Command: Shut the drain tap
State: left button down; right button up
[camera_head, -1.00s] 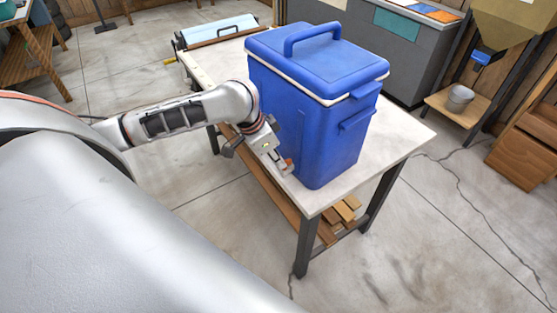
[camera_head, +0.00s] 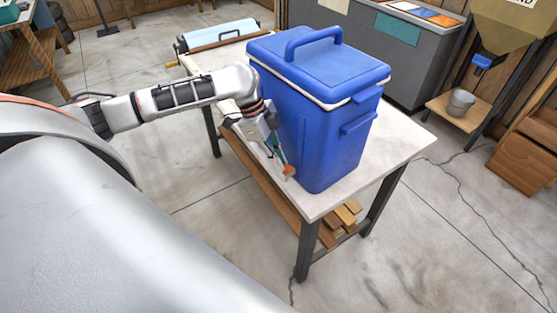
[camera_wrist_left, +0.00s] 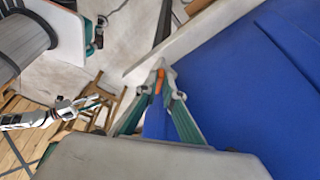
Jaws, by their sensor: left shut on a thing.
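A blue cooler box (camera_head: 322,125) with a lid and handle stands upright on a pale-topped table. The drain tap shows as a small orange part (camera_head: 289,171) low on the cooler's left side. The orange part also shows in the left wrist view (camera_wrist_left: 159,82), between my fingertips. My left gripper (camera_head: 284,166) points down beside the cooler and is shut on the orange part. Its fingers hide most of the tap, so I cannot tell how the tap is turned. In the left wrist view, a small arm that looks like my right one, with its gripper (camera_wrist_left: 90,101), is too small to judge.
The table's top (camera_head: 405,133) is bare to the right of the cooler. Wood pieces (camera_head: 341,216) lie on the shelf below. A pale blue-topped device (camera_head: 218,30) sits at the table's far end. A bucket (camera_head: 461,102) stands on a separate stand at the right.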

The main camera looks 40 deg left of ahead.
pick_arm(q)
jog(key=shift+w+m, duration=0.15)
jog(key=shift+m, duration=0.25)
jog(key=c, duration=2.2)
grip_release()
jog(key=v, duration=1.2)
jog(key=shift+w, duration=0.1)
